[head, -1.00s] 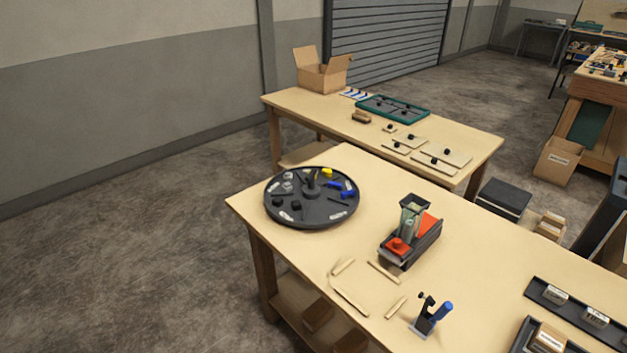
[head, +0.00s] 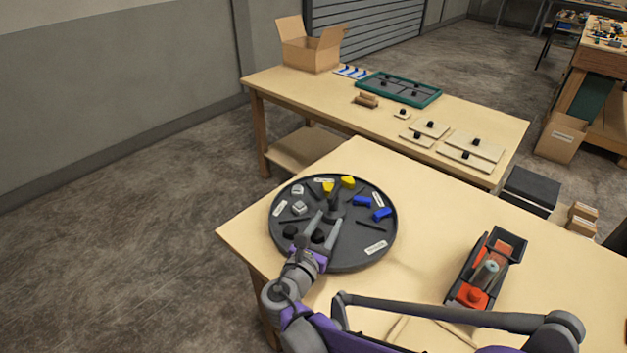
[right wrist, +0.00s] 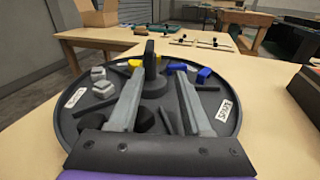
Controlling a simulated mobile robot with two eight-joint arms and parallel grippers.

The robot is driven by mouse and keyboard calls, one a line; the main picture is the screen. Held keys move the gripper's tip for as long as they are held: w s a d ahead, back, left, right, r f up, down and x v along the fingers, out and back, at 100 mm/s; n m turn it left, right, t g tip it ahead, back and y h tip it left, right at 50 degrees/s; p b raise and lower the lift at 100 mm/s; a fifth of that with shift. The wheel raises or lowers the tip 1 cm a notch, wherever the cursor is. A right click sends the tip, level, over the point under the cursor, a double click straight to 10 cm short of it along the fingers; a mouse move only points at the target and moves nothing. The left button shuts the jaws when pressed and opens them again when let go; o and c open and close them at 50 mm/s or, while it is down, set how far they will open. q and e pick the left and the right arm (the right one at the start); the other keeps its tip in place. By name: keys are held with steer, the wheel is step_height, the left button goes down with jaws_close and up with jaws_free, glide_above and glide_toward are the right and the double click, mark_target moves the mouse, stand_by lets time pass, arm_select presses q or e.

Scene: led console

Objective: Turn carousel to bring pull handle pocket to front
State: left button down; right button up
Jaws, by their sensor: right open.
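The round black carousel (head: 390,238) lies on the near table, with low dividers, white labels and a central post (head: 334,200). Its pockets hold yellow pieces (head: 347,182) at the back, blue pieces (head: 381,214) at right, pale grey blocks (head: 299,207) at left and round black knobs (head: 290,231) at front left. I cannot tell which pocket is the pull handle one. My right gripper (head: 326,218) is open over the carousel's front part. In the right wrist view its two fingers (right wrist: 156,82) point at the post (right wrist: 150,62), which shows between their tips. My left gripper is not in view.
A black and red fixture (head: 487,268) stands right of the carousel. Behind is a second table with an open cardboard box (head: 310,50), a green-edged tray (head: 400,88) and several flat plates (head: 470,145). Bare tabletop lies between carousel and fixture.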

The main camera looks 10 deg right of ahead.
mark_target(335, 189)
steer(key=shift+w+a+n, duration=0.4)
steer(key=shift+w+a, duration=0.15)
steer(key=shift+a, duration=0.1)
steer(key=shift+w+r+t, duration=0.15)
steer(key=shift+w+t, duration=0.1)
steer(key=shift+t, duration=0.05)
steer(key=x, duration=1)
steer(key=shift+d+r, duration=0.15)
steer(key=shift+d, duration=0.05)
jaws_close()
